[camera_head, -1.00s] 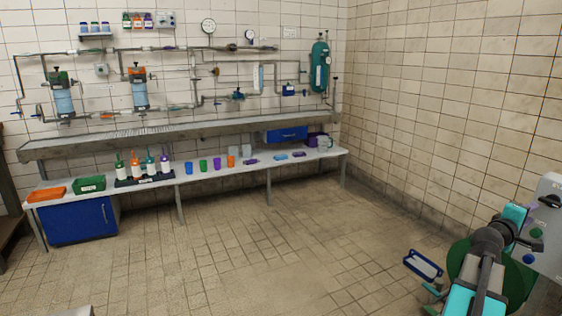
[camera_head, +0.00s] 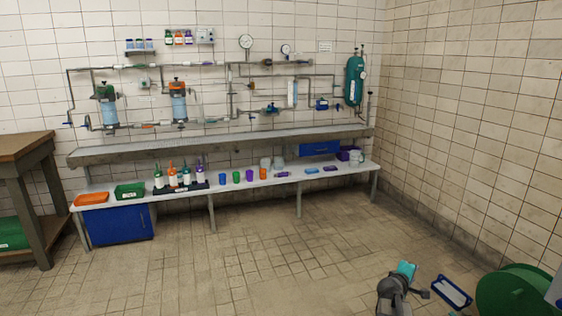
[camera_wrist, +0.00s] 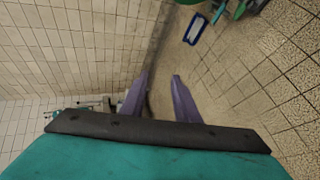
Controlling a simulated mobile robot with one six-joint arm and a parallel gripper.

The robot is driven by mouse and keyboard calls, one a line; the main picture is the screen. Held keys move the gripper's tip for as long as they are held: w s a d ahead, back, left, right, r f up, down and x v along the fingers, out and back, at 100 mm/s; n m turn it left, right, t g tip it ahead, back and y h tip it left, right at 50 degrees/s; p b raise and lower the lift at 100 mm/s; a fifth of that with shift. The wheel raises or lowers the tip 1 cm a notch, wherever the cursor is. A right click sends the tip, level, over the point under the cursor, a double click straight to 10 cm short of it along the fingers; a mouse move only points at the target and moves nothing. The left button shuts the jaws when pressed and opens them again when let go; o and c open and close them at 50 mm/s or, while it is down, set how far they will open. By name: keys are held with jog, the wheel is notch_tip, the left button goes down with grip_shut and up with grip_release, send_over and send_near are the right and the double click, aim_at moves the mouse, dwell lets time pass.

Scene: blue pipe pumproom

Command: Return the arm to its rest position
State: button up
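My arm (camera_head: 393,292) shows low in the head view, right of centre, as grey joints with a teal part; its lower portion is cut off by the bottom edge. My gripper (camera_wrist: 160,76) shows in the wrist view as two purple fingers standing apart, with nothing between them. Behind the fingers are the floor and a tiled wall. My gripper's fingers cannot be made out in the head view.
A blue-framed object (camera_head: 452,291) and a large green round object (camera_head: 512,290) are at the lower right. A long bench (camera_head: 225,189) holding bottles and cups runs along the back wall. A wooden table (camera_head: 20,144) stands left. The middle floor is clear.

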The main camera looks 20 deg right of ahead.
jog(key=s+a+f+g+y+p, duration=0.1)
jog(key=s+a+f+y+p, duration=0.15)
jog(key=a+f, duration=0.55)
jog(key=s+a+f+g+y+p, duration=0.1)
jog(key=a+f+p, duration=0.25)
jog(key=a, duration=0.75)
jog(key=s+a+f+g+y+p, duration=0.1)
jog(key=s+a+f+y+p, duration=0.1)
jog(key=a+f, duration=0.65)
jog(key=s+a+f+m+g+y+p, duration=0.1)
jog(key=s+a+m+g+y, duration=0.1)
jog(key=s+a, duration=0.5)
jog(key=s+a+f+m+g+y+p, duration=0.1)
jog(key=s+a+g, duration=0.3)
jog(key=s+a, duration=0.4)
jog(key=s+a+f+m+g+y+p, duration=0.1)
jog(key=s+a+f+m+g+y, duration=0.2)
jog(key=s+a, duration=0.4)
jog(key=s, duration=0.6)
jog(key=shift+a, duration=0.4)
jog(key=shift+d+f, duration=0.1)
